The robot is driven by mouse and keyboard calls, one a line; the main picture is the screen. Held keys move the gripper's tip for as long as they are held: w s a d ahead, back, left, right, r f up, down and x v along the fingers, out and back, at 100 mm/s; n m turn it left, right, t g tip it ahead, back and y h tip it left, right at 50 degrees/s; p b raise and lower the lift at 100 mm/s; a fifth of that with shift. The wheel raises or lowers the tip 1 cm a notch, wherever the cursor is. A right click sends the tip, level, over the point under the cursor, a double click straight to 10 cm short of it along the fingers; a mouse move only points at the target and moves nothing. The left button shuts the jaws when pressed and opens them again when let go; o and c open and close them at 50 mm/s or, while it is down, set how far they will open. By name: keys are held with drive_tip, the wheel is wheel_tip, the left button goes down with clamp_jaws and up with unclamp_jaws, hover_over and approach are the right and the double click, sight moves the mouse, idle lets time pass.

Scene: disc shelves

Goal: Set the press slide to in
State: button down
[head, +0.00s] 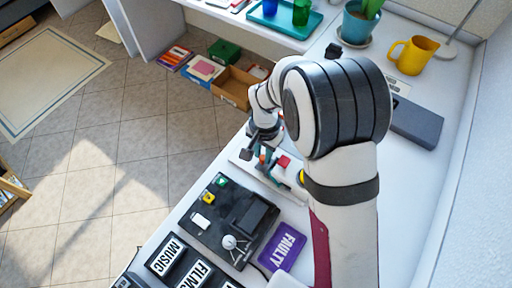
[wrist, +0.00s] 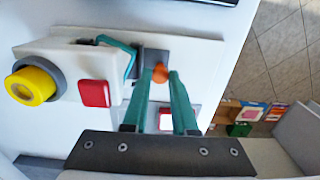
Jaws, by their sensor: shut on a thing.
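The press is a white panel (wrist: 62,44) on the white counter, with a dark grey block (wrist: 156,58) bearing an orange knob (wrist: 160,73), which looks like the press slide's handle. My gripper (wrist: 161,80) has its teal fingers closed around the orange knob, seen from above in the wrist view. In the head view my gripper (head: 263,157) is over the panel, partly hidden by my arm. Whether the slide stands in or out cannot be told.
A red button (wrist: 94,93) and a yellow round knob (wrist: 30,86) sit left of my fingers in the wrist view. A cardboard box (head: 232,88) is on the floor beyond.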

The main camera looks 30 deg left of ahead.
drive_tip(key=shift+d, duration=0.3)
drive_tip(key=c, duration=1)
unclamp_jaws()
drive_tip(key=shift+a, duration=0.1)
drive_tip(key=shift+r, duration=0.25)
wheel_tip(320, 180, up, 15)
drive_tip(key=shift+r, duration=0.15)
